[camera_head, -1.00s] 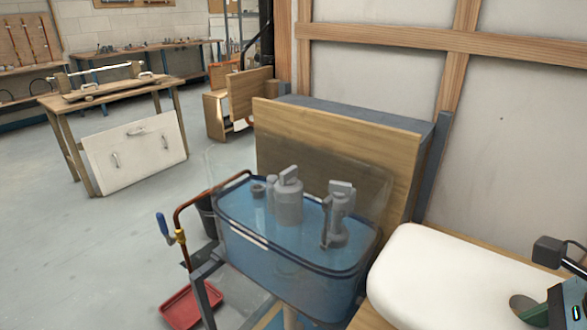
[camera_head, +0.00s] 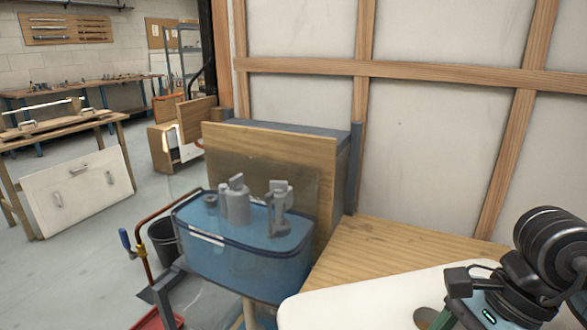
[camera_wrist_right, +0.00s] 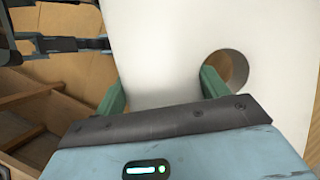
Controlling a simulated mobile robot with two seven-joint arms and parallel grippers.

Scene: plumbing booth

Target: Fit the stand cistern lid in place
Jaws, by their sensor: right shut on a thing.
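The stand cistern (camera_head: 240,262) is an open-topped, clear tank with blue water, left of centre in the head view. Grey valve fittings (camera_head: 236,205) stand up inside it. The white cistern lid (camera_head: 350,305) is at the bottom of the head view, to the right of the cistern and apart from it. My right gripper (camera_wrist_right: 162,92) is shut on the lid, with its green fingers at the lid's face. A round hole (camera_wrist_right: 226,68) in the lid shows beside the right-hand finger. The head view cuts off the lid's near part. My left gripper is out of view.
A wooden panel (camera_head: 275,175) stands right behind the cistern. A wooden worktop (camera_head: 385,245) lies between the cistern, the lid and the framed wall. A copper pipe with a blue-handled valve (camera_head: 125,240) and a dark bucket (camera_head: 163,240) are left of the cistern.

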